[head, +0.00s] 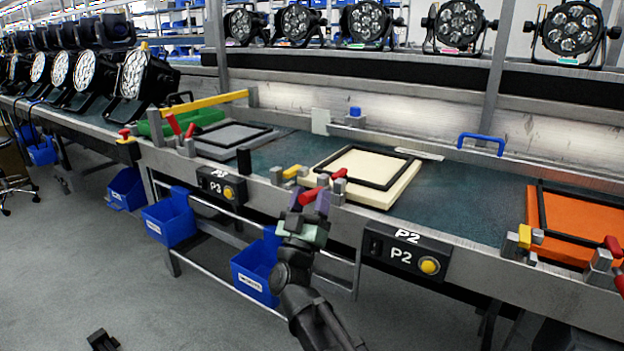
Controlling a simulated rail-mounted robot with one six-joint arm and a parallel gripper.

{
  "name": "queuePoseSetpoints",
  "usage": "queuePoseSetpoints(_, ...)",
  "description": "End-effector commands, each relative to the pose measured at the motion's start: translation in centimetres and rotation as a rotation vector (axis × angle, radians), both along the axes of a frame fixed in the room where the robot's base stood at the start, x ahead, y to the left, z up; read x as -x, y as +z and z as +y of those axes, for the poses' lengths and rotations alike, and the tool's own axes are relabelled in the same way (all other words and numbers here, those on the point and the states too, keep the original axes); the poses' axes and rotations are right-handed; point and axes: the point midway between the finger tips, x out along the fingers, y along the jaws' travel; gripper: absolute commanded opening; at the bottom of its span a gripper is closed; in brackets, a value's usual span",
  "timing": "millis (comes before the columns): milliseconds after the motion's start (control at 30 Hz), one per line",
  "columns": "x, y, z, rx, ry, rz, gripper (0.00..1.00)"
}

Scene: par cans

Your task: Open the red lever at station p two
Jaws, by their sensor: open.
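The red lever (310,196) sits at the front edge of the bench, up and left of the P2 sign (402,254). It belongs to a grey clamp block (338,188) with a second bit of red on top. My gripper (308,202) is open, and its purple-tipped fingers stand on either side of the lever's end in the picture. I cannot tell whether they touch it. A cream panel with a black frame (370,168) lies just behind the clamp. My gripper's body hides part of the bench edge below the lever.
A yellow-topped block (292,172) sits left of the lever. Station P3 (222,187) with a grey panel is further left; an orange panel (575,228) with another red lever (613,246) is right. Blue bins (257,267) hang below the bench. A blue handle (481,140) stands behind.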

Motion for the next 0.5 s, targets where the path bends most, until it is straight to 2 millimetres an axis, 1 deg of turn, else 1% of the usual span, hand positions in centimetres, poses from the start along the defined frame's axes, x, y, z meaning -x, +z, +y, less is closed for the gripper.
queuePoseSetpoints(33, -0.41, 0.64, -0.12, 0.001, -0.001, 0.000, 0.52)
queuePoseSetpoints(300, -0.62, 0.51, -0.26, 0.001, 0.000, 0.001, 0.52)
queuePoseSetpoints(333, -0.62, 0.51, -0.26, 0.001, 0.000, 0.001, 0.50)
queuePoseSetpoints(500, -0.61, 0.51, -0.25, 0.001, 0.001, 0.000, 0.24)
